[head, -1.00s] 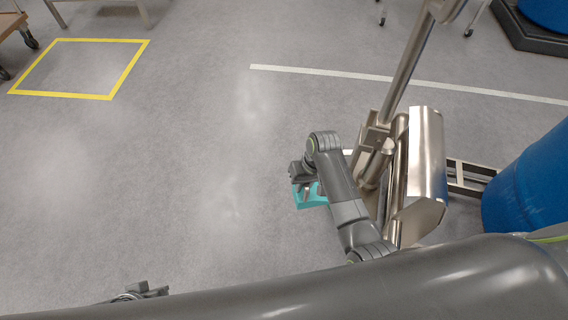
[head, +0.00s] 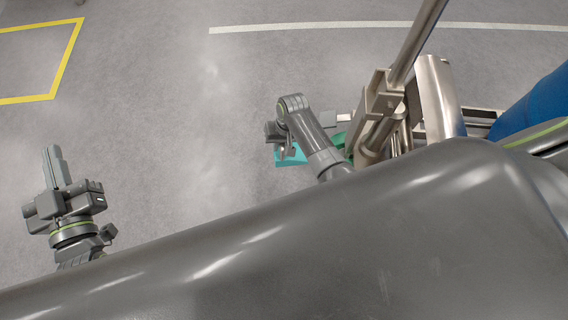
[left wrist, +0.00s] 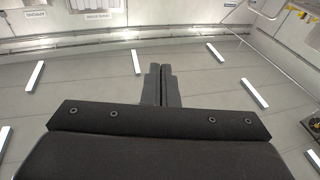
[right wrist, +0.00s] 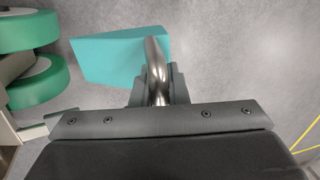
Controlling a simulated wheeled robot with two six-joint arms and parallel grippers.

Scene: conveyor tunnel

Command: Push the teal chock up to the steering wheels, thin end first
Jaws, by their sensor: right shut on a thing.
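The teal chock (head: 290,158) lies on the floor left of the cart in the head view. In the right wrist view the chock (right wrist: 112,55) is beyond my right gripper (right wrist: 157,92), which is shut on its curved metal handle (right wrist: 153,60). The green steering wheels (right wrist: 35,92) are at the left there, close to the chock's left end with a small gap. One green wheel (head: 338,141) partly shows in the head view. I cannot tell which end is thin. My left gripper (head: 54,165) is shut and empty, away at the left; its fingers (left wrist: 161,86) meet in its wrist view.
The steel cart frame (head: 383,100) with its long pole stands right of my right arm. A blue drum (head: 535,100) is at the far right. The floor between my arms is clear, with a yellow outline (head: 65,60) and white line (head: 300,26).

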